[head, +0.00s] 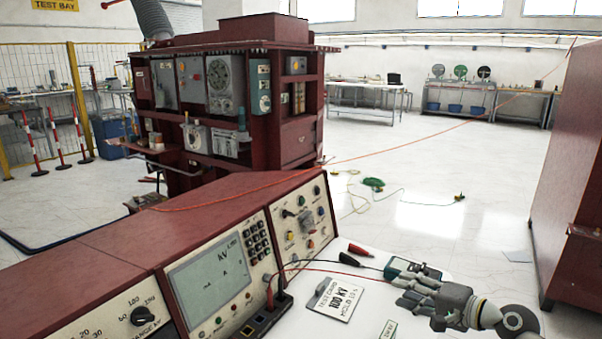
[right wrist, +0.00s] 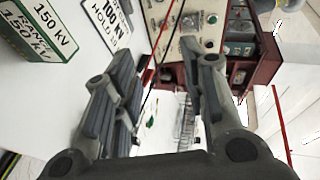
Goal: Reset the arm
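My right gripper (head: 408,288) is above the white worktop at the right of the console in the head view. In the right wrist view its two fingers (right wrist: 168,80) stand wide apart, with nothing held between them. A black lead passes behind the gap. My left gripper is in neither view. The task names no separate object.
A white "100 kV" card (head: 338,299) lies left of the gripper. A green "150 kV" box (right wrist: 45,30) is close to it in the right wrist view. Red (head: 361,251) and black (head: 349,260) probes lie behind the card. The meter console (head: 222,275) borders the worktop.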

